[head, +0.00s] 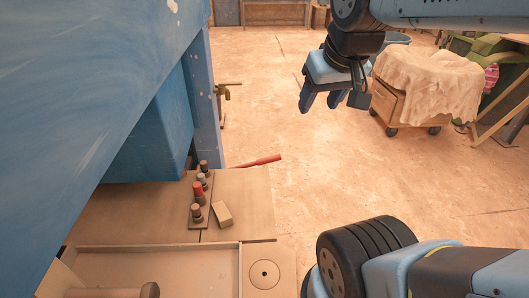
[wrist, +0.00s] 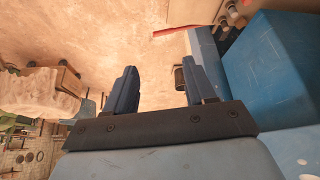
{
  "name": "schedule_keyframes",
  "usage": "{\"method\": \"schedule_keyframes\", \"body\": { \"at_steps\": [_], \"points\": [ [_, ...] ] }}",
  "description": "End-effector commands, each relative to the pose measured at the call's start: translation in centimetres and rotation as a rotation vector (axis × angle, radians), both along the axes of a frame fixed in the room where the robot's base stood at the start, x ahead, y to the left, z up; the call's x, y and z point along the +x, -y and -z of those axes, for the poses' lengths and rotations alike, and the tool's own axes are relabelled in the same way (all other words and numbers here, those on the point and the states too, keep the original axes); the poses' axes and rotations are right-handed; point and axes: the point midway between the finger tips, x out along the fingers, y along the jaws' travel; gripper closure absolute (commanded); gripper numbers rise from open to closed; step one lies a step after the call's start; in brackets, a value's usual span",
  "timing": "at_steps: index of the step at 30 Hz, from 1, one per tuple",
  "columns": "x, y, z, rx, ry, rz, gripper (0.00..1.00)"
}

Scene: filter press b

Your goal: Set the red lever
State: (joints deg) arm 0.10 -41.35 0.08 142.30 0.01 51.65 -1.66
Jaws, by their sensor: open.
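The red lever (head: 258,161) sticks out to the right from behind the back edge of the bench, low beside the blue press. It also shows in the wrist view as a thin red bar (wrist: 172,31) near the top. Its pivot end is hidden in both views. My gripper (head: 322,101) is raised at the top of the head view, right of the lever and apart from it. In the wrist view its two fingers (wrist: 160,70) are spread with nothing between them.
The bench (head: 245,190) holds a row of knobs (head: 198,190), one red, and a small tan block (head: 222,214). The blue press (head: 150,130) fills the left side. A cloth-covered cart (head: 425,85) stands at the back right. The floor between is clear.

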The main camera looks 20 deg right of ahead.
Motion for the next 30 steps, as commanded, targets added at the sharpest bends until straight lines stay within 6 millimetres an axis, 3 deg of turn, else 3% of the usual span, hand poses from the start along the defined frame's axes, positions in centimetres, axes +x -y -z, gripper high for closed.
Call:
{"method": "schedule_keyframes", "body": {
  "at_steps": [3,14,22,30],
  "points": [
    [1.9,1.3,-0.1,-0.026,-0.034,-0.051,0.45],
    [9.7,1.5,0.8,-0.123,-0.160,-0.273,0.45],
    [15.8,1.6,3.1,-0.173,-0.250,-0.452,0.45],
    [21.7,1.8,6.8,-0.201,-0.334,-0.636,0.45]
  ]
}}
